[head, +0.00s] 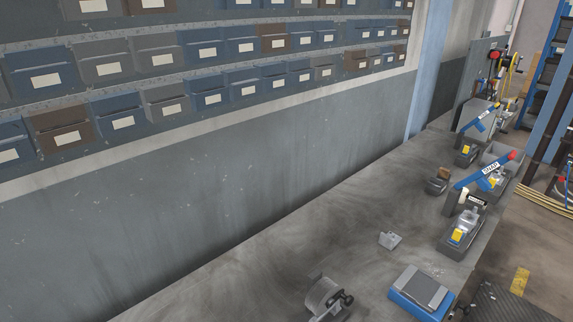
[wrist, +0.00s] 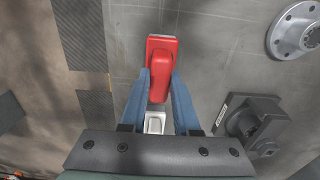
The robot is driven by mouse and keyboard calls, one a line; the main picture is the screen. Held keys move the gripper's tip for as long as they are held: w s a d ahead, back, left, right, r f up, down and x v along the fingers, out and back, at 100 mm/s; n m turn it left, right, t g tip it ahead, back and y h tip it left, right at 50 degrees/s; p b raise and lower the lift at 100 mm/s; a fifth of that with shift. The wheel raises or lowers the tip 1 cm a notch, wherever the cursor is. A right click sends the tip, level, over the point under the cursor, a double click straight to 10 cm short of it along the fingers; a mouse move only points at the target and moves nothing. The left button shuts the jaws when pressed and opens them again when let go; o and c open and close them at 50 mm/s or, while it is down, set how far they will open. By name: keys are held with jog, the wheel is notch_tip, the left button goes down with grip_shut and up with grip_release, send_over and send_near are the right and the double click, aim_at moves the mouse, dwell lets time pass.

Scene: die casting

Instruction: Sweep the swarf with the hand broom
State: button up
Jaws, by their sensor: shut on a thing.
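In the wrist view my gripper (wrist: 161,80) has its two blue fingers closed on either side of a red thing (wrist: 164,50), which looks like the hand broom seen from above. A pale edge shows at its far end. A small white and grey part (wrist: 155,122) shows below it, between the fingers. The broom's bristles are hidden. My gripper and the broom do not show in the head view. I cannot make out the swarf clearly in either view; a few pale specks show on the bench beside the blue-based block in the head view.
The grey bench (head: 330,240) runs along a wall of parts bins (head: 105,65). It carries a blue-based block (head: 420,290), a round-jawed fixture (head: 325,295), a small casting (head: 390,240) and blue-levered clamps (head: 485,175). The wrist view shows a metal flange (wrist: 298,30) and a dark block (wrist: 255,120) at right.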

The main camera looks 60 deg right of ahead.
grip_shut()
notch_tip(320, 180, up, 6)
jog(key=p, duration=0.6)
jog(key=shift+p, duration=0.35)
dwell(0.4)
